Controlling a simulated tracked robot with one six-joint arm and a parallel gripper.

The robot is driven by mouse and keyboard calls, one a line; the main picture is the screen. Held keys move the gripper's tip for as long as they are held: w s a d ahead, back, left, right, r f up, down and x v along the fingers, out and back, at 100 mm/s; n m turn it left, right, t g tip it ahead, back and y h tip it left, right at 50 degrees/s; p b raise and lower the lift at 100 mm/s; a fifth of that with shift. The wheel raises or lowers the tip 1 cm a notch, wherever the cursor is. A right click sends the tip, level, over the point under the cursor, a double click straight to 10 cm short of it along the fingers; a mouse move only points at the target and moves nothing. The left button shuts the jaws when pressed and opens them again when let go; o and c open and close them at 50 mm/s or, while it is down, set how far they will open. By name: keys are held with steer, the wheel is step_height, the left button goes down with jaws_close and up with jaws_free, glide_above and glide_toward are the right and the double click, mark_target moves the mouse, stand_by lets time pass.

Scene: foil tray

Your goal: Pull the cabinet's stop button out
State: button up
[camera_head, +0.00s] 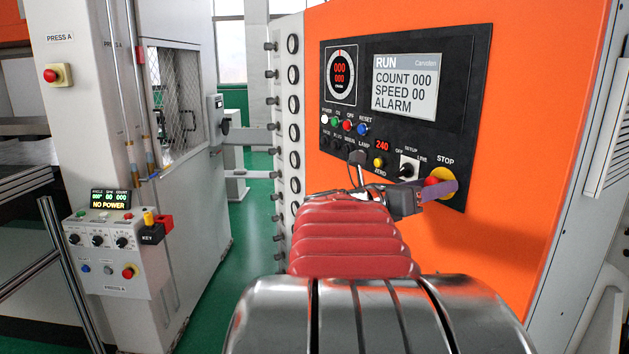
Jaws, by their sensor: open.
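The cabinet's stop button (431,182) is red on a yellow round plate (447,175), under the word STOP at the lower right of the black control panel. My gripper (437,193) is at the button, its dark body just left of and below it. A purple-grey finger reaches right across the lower part of the button and plate. The other finger is not clear to see. The jaws are open. Part of the button is hidden, and I cannot tell whether a finger touches it.
The panel (470,60) on the orange cabinet also carries a screen reading RUN, small coloured buttons, a selector switch (409,167) and a yellow zero button (379,162) close to my gripper. Another red button (57,75) is on the grey press at left. Green floor lies between.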

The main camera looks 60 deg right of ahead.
steer(key=shift+c, duration=0.6)
jaws_close()
